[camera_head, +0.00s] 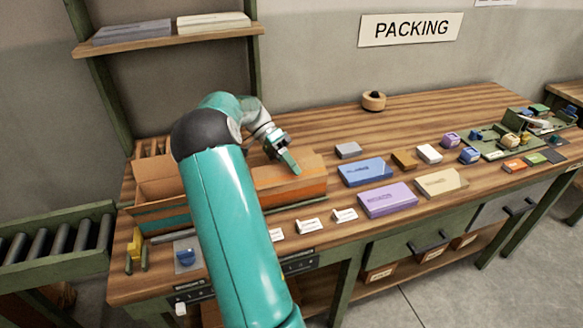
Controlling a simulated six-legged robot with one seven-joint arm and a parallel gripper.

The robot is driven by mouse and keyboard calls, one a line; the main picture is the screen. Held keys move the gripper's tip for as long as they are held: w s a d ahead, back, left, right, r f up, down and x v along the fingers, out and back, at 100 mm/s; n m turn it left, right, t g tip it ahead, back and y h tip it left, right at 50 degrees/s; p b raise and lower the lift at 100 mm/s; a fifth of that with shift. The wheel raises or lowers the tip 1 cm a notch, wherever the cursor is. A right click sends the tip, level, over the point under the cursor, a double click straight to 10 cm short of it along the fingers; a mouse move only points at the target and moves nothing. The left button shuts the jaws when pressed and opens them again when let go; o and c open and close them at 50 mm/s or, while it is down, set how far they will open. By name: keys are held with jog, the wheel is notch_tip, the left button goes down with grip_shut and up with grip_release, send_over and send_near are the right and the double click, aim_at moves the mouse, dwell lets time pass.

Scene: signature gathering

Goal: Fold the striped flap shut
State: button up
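An open cardboard box (158,172) stands on the left part of the wooden table, its middle hidden behind my teal arm. An orange panel with darker and green bands (290,191) shows to the right of the arm, and a similar banded strip (162,222) shows along the front left. I cannot tell for sure which of these is the striped flap or whether they join. My gripper (287,161) is over the right orange panel, fingers pointing down. Whether it touches the panel, and whether its fingers are apart, is too small to tell.
Several blocks, including a blue one (364,172) and a purple one (387,199), lie right of the box. White cards (309,226) lie along the front edge. A tape roll (374,100) sits at the back. A shelf (165,41) overhangs the left; a roller conveyor (57,245) adjoins there.

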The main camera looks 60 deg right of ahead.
jog(key=v, duration=0.7)
jog(key=shift+w+d+r, duration=0.1)
jog(key=shift+w+r, duration=0.1)
dwell(0.6)
